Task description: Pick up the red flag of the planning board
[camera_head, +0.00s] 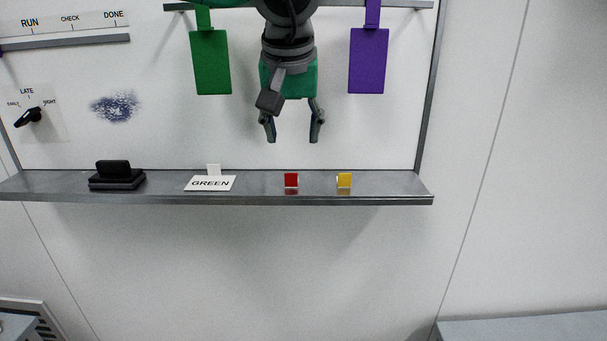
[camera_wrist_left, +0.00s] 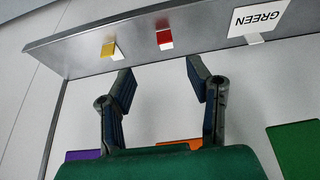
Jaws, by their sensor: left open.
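The red flag (camera_head: 291,180) is a small red square standing on the grey ledge (camera_head: 260,200) of the planning board (camera_head: 150,140). In the left wrist view the red flag (camera_wrist_left: 165,38) shows beyond the fingertips, with a pale part beside it. My left gripper (camera_head: 292,138) is open and empty, in front of the board and above the red flag in the head view. Its two fingers point toward the ledge and are apart from the flag; they also show in the left wrist view (camera_wrist_left: 160,72). My right gripper is in neither view.
A yellow flag (camera_head: 344,180) stands right of the red one. A GREEN card (camera_head: 210,184) and a black block (camera_head: 117,177) are to its left. Green (camera_head: 210,62) and purple (camera_head: 369,62) tags hang above; an orange one (camera_wrist_left: 178,144) shows in the wrist view.

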